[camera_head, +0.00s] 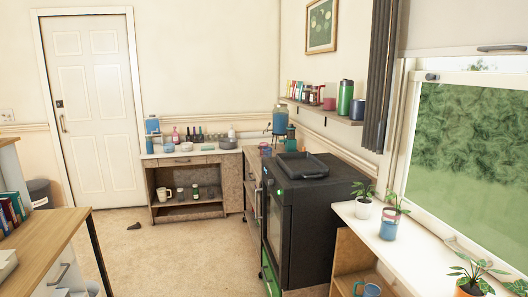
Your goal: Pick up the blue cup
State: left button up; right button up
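A blue mug (371,290) with a handle on its left stands low at the bottom edge of the view, below the white window ledge, and is partly cut off by the frame. A small blue cup-like vessel (388,230) with a pinkish upper part stands on the ledge; a plant rises behind it. I cannot tell which of the two is the blue cup of the task. Neither of my grippers is in view.
A black oven-like cabinet (300,215) stands left of the white window ledge (408,262). Potted plants stand on the ledge. A wooden desk (40,245) is at the left. A low shelf unit (187,212) stands at the back. Carpet between them is mostly clear.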

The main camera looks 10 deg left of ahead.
aim_at(266, 151)
jog(key=i+j+u, duration=0.35)
jog(key=i, duration=0.2)
jog(key=i+j+u, duration=0.3)
jog(key=i, duration=0.8)
jog(key=i+u, duration=0.25)
jog(key=i, duration=0.8)
